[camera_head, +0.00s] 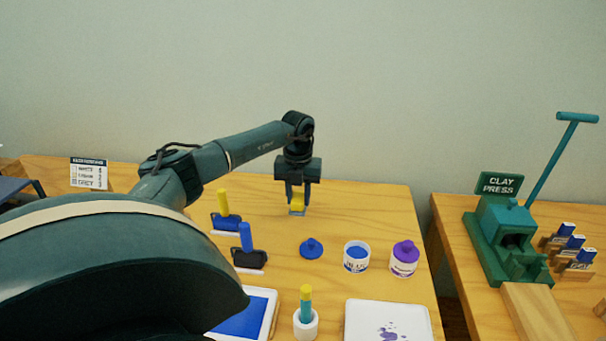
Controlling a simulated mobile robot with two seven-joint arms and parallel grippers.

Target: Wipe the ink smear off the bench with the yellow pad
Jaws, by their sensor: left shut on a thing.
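My left gripper (299,201) points down over the back of the wooden bench (360,210) and is shut on the yellow pad (297,204). The pad is at or just above the bench top; I cannot tell whether it touches. A thin bluish-grey edge shows at the foot of the pad, and I cannot tell whether it is ink or part of the pad. No ink smear is plain on the bare bench wood. My right gripper is out of view.
A blue lid (311,248), an open blue ink jar (356,257) and a purple-lidded jar (404,259) stand mid-bench. A white tray (360,312) with purple splotches is in front. A clay press (505,235) stands on the right-hand table.

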